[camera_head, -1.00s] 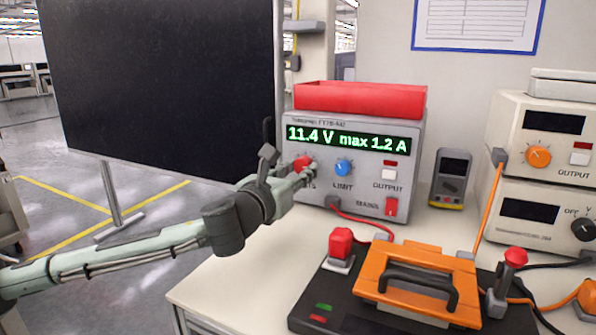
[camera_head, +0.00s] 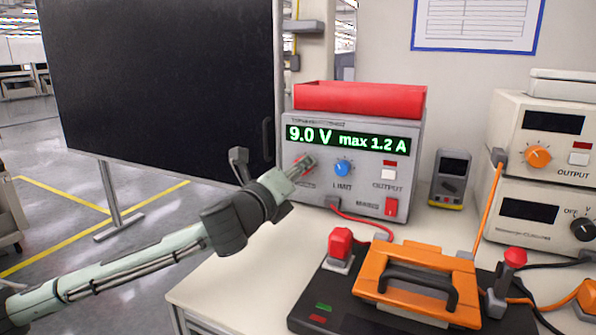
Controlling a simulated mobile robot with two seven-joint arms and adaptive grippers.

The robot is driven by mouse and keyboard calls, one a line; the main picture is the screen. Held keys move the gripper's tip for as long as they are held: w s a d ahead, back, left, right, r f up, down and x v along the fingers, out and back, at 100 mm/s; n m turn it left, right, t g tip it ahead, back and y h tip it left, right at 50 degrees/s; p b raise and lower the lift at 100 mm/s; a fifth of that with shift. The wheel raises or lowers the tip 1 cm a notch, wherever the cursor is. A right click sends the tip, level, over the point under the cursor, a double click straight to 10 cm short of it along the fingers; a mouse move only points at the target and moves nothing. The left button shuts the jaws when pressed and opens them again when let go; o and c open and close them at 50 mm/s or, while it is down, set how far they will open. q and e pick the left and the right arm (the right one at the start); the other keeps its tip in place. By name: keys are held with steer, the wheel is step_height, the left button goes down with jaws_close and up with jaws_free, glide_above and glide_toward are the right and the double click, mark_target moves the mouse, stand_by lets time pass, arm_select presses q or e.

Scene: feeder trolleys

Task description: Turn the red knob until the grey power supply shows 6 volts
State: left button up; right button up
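The grey power supply (camera_head: 356,205) stands on the bench, and its green display (camera_head: 347,139) reads 9.0 V max 1.2 A. The red knob (camera_head: 308,161) is at the left of its front panel, largely covered by my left gripper (camera_head: 303,167). The fingertips are at the knob, and it looks gripped between them, though the far finger is partly hidden. A blue knob (camera_head: 343,168) marked LIMIT sits to the right of it. My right gripper is not in view.
A red bin (camera_head: 360,100) sits on top of the supply. An orange fixture (camera_head: 420,275) with a black handle lies in front, beside a red-topped button (camera_head: 340,243). A multimeter (camera_head: 451,178) and beige instruments (camera_head: 538,145) stand to the right. A dark panel (camera_head: 160,80) stands left.

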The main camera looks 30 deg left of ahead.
arm_select(q)
steer(key=n, duration=0.5)
steer(key=shift+n, duration=0.4)
steer(key=n, duration=0.4)
steer(key=shift+n, duration=0.4)
steer(key=o, duration=1.2)
steer(key=shift+c, duration=0.2)
steer(key=shift+s, duration=0.1)
steer(key=s, duration=0.7)
steer(key=shift+s+d, duration=0.2)
steer(key=shift+d, duration=0.05)
